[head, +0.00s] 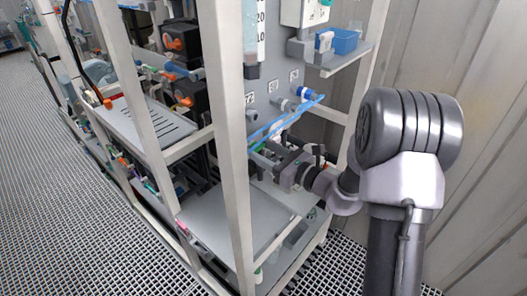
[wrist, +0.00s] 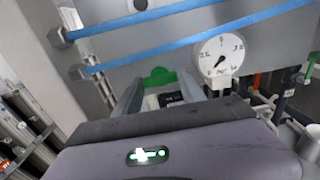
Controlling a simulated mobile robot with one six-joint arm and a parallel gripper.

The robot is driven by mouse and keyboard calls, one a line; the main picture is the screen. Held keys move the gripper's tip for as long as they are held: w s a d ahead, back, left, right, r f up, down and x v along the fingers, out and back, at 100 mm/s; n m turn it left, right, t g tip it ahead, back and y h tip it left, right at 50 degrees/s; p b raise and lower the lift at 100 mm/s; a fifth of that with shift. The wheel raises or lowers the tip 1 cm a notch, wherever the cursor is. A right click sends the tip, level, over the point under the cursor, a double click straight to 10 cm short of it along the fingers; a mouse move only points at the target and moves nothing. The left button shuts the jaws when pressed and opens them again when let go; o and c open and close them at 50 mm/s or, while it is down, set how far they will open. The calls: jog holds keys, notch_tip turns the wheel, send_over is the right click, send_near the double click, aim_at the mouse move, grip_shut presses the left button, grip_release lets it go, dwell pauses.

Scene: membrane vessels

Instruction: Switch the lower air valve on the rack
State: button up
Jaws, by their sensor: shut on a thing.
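The lower air valve shows in the wrist view as a green handle (wrist: 160,76) on the grey rack panel. My gripper (wrist: 160,92) has one finger on each side of it and is shut on the handle. The fingers and my gripper's body hide the lower part of the valve. In the head view my gripper (head: 265,160) reaches into the rack from the right, below the blue tubes. There the valve is mostly hidden and its handle position is hard to tell.
Blue tubes (wrist: 190,35) cross the panel just above the fingers. A round pressure gauge (wrist: 222,56) sits close on the right. The rack's white upright (head: 225,140) stands left of my gripper, and a grey shelf (head: 230,215) lies below. A blue bin (head: 340,40) is higher up.

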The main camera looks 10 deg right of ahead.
jog(key=shift+f+b, duration=0.1)
jog(key=shift+b, duration=0.4)
jog(key=n+b, duration=1.5)
jog(key=b, duration=1.2)
jog(key=shift+n+b, duration=0.4)
jog(key=o, duration=1.4)
jog(key=shift+c, duration=0.2)
